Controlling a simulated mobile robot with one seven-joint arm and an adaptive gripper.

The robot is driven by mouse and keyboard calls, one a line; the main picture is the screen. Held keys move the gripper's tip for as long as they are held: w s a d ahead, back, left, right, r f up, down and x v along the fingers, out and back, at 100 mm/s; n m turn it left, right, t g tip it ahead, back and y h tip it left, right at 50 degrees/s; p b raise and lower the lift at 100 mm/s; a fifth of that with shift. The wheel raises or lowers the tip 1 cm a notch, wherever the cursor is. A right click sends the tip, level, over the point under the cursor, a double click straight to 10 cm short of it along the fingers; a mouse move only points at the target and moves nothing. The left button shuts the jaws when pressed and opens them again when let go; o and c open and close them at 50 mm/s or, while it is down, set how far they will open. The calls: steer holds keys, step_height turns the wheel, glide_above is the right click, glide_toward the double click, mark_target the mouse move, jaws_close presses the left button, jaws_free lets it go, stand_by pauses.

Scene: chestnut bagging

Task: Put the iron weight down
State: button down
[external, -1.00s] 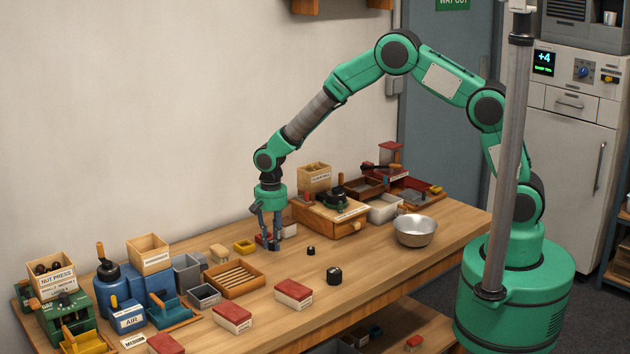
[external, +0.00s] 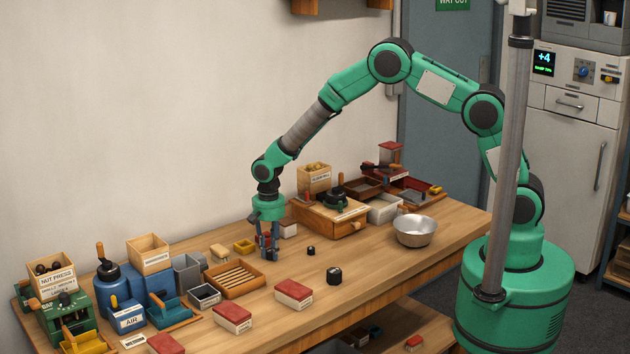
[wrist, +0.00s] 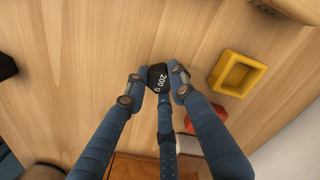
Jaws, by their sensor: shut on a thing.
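My gripper (external: 269,256) points straight down, low over the middle of the workbench (external: 375,262). In the wrist view my gripper (wrist: 160,82) is shut on a black iron weight (wrist: 157,77) marked "200 g". The weight sits between the blue fingertips, with wood grain around it. Two other black weights, a small one (external: 311,250) and a larger one (external: 334,276), stand to the right of my gripper.
A yellow tray (wrist: 238,73) lies beside the gripper. A slatted wooden tray (external: 236,279) is to its left. Red-topped boxes (external: 293,294) stand nearer the front edge. A metal bowl (external: 414,231) is at the right. Bare wood surrounds the small weights.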

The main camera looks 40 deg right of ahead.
mark_target(271, 251)
steer(key=shift+f, duration=0.15)
steer(key=c, duration=1.5)
jaws_free()
steer(key=shift+o, duration=0.2)
step_height(271, 251, up, 12)
steer(key=p, duration=0.1)
steer(key=shift+r, duration=0.2)
